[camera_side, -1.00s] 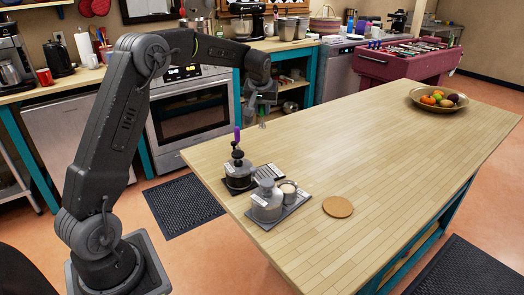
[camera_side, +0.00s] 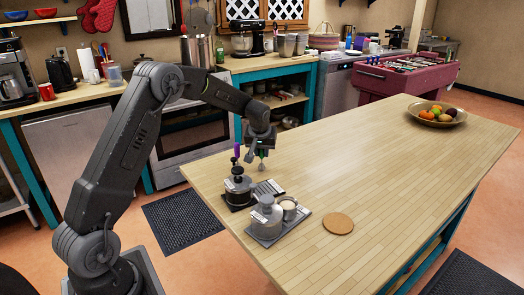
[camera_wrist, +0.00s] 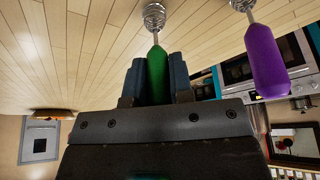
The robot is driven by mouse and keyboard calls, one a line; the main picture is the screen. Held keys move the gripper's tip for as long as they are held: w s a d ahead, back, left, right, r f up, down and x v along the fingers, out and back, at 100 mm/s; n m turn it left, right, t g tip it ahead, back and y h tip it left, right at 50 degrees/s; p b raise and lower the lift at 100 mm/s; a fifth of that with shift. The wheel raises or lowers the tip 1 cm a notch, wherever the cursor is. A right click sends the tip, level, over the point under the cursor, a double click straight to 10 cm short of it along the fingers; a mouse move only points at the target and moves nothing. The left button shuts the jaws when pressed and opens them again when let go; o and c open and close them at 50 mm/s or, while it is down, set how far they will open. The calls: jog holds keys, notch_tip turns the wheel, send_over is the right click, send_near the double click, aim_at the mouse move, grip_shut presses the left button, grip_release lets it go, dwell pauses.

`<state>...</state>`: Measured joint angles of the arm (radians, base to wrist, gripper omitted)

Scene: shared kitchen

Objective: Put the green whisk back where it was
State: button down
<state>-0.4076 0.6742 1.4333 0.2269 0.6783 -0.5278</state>
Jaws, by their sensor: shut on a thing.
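My gripper (camera_wrist: 157,85) is shut on the green handle of the green whisk (camera_wrist: 156,62). The whisk points away from the jaws, with its wire coil (camera_wrist: 154,14) beyond them. In the side view the gripper (camera_side: 261,149) holds the green whisk (camera_side: 262,161) head down above the table, right of and behind a dark round stand (camera_side: 239,185). A purple whisk (camera_side: 237,152) stands upright at that stand; it also shows right of the green one in the wrist view (camera_wrist: 266,62). Whether the green whisk touches anything is unclear.
A labelled dark plate (camera_side: 270,187) lies beside the stand. In front, a tray (camera_side: 299,221) bears a grey canister (camera_side: 265,217) and a cup (camera_side: 289,206). A round cork mat (camera_side: 338,223) lies to the right. A fruit bowl (camera_side: 414,115) stands far right; the table between is clear.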

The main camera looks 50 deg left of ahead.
jog(key=shift+f, duration=0.15)
jog(key=c, duration=1)
grip_release()
jog(key=shift+d+r, duration=0.1)
jog(key=shift+r, duration=0.4)
jog(key=s+d+r+m, duration=0.1)
jog(key=s+d+r, duration=0.45)
jog(key=r, duration=0.25)
jog(key=s+d+r+m, duration=0.1)
jog(key=s+d+r, duration=0.45)
jog(key=r, duration=0.25)
jog(key=s+d+m+h, duration=0.1)
jog(key=s+d+m, duration=0.1)
jog(key=s+d, duration=0.2)
jog(key=s+d+f+m+t+h, duration=0.1)
jog(key=s+d, duration=0.4)
jog(key=s, duration=0.5)
jog(key=s+d+f+m+t+h, duration=0.1)
jog(key=s+d+m, duration=0.3)
jog(key=s, duration=0.3)
jog(key=shift+s+d, duration=0.35)
jog(key=shift+d, duration=0.2)
